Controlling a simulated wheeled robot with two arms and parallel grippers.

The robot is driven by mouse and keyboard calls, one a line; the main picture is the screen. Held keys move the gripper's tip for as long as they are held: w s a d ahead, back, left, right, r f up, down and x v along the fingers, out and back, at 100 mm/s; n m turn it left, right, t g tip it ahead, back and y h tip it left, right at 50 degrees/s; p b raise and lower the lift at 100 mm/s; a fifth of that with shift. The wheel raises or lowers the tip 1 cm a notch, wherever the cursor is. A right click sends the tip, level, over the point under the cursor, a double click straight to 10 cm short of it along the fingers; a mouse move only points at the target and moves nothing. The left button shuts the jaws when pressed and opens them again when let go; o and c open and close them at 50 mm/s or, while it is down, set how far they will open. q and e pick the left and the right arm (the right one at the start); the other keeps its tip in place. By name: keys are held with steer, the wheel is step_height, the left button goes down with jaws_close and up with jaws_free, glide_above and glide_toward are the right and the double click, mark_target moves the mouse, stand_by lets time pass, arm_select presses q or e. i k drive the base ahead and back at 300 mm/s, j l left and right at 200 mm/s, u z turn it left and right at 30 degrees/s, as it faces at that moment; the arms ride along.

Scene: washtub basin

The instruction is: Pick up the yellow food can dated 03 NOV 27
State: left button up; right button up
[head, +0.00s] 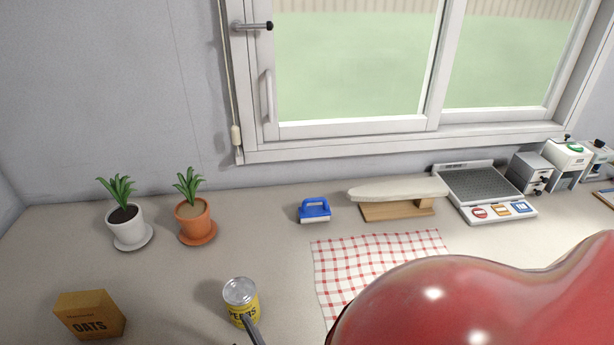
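A yellow can (236,308) with a silver lid and dark lettering stands upright on the counter, low and left of centre in the head view. The lettering seems to read PEARS in part. No date can be read on the side that shows. A dark finger-like bar, which seems to be part of my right gripper (250,330), reaches up from the bottom edge and covers the can's lower front. I cannot tell whether it touches the can. The rest of that gripper is below the picture or hidden. My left gripper is not seen.
An OATS box (90,316) stands left of the can. Behind are a white-potted plant (126,226), an orange-potted plant (194,222), a blue brush (314,211), an ironing board (398,191) and a scale (482,193). A checked cloth (345,262) lies right. A large glossy red shape blocks the lower right.

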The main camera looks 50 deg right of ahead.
mark_target(240, 297)
steer(key=z, duration=0.85)
